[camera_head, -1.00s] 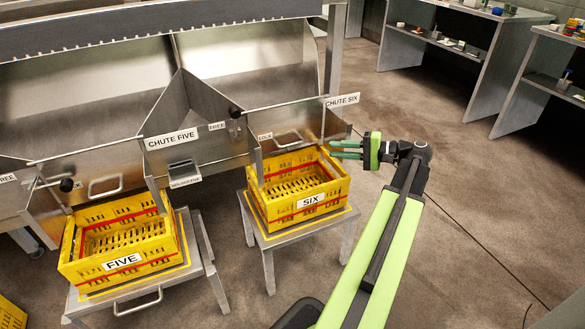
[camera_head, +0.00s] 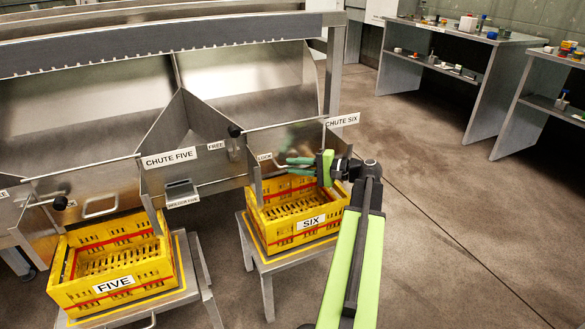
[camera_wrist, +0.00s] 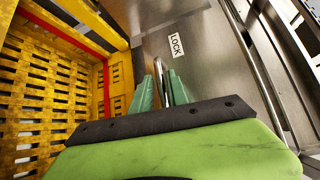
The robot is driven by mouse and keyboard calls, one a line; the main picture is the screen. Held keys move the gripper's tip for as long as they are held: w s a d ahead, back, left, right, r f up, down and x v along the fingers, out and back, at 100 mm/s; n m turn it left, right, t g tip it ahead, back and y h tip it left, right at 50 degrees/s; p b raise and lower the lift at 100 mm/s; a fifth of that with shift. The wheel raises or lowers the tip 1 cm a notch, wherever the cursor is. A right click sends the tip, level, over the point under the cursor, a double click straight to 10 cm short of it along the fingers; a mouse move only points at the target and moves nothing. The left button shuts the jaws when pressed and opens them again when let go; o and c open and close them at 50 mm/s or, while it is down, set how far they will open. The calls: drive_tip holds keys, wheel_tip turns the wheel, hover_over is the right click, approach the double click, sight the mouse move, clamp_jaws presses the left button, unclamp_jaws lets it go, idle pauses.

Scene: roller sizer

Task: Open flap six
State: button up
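Flap six is the metal plate (camera_wrist: 205,60) under chute six, with a LOCK label (camera_wrist: 175,45) on it; it appears closed. In the head view my gripper (camera_head: 290,166) is in front of this flap, above crate six, and hides most of its handle. In the wrist view my green fingers (camera_wrist: 163,90) point at the flap. They stand apart, with a thin metal bar, seemingly the handle (camera_wrist: 159,72), between them. I cannot tell whether they touch it. A black knob (camera_head: 235,130) sits at the flap's upper left, near a FREE label (camera_head: 216,145).
Yellow crate SIX (camera_head: 325,227) stands on a small metal table just below my gripper. Yellow crate FIVE (camera_head: 110,300) stands to the left under chute five (camera_head: 168,160). Workbenches (camera_head: 470,45) with small items stand at the back right. The floor on the right is clear.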

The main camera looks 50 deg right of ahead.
drive_tip(key=shift+x, duration=0.75)
clamp_jaws()
idle(0.9)
